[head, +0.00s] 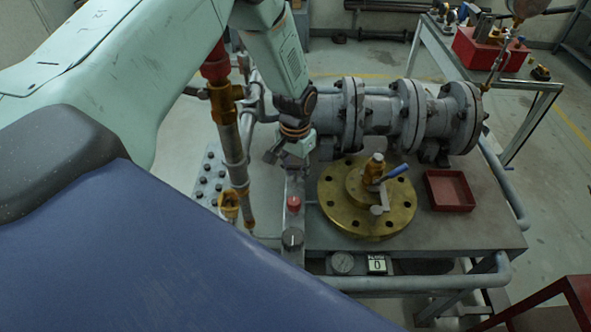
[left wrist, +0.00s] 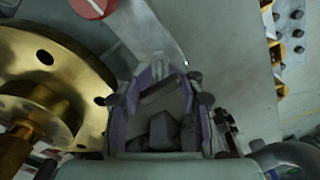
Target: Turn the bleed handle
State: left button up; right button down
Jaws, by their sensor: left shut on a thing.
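My left gripper (head: 279,157) points down at the left edge of the bench, beside the grey pipe body. In the left wrist view its two fingers (left wrist: 165,82) are close around a small grey part, whose pale tip (left wrist: 168,76) shows between them. Most of that part is hidden, and I cannot tell whether it is the bleed handle. A lever with a blue grip (head: 393,173) sits on a brass fitting (head: 373,167) on the round brass flange (head: 340,206), right of my gripper and apart from it. My right gripper is not in view.
A flanged grey pipe body (head: 378,115) spans the back of the bench (head: 470,225). A vertical pipe (head: 233,150) stands left. An empty red tray (head: 449,190) is right.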

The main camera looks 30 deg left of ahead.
aim_at(296, 166)
pick_arm(q)
jog(key=shift+r, duration=0.1)
jog(key=o, duration=1.3)
jog(key=shift+c, duration=0.2)
notch_tip(296, 166, up, 12)
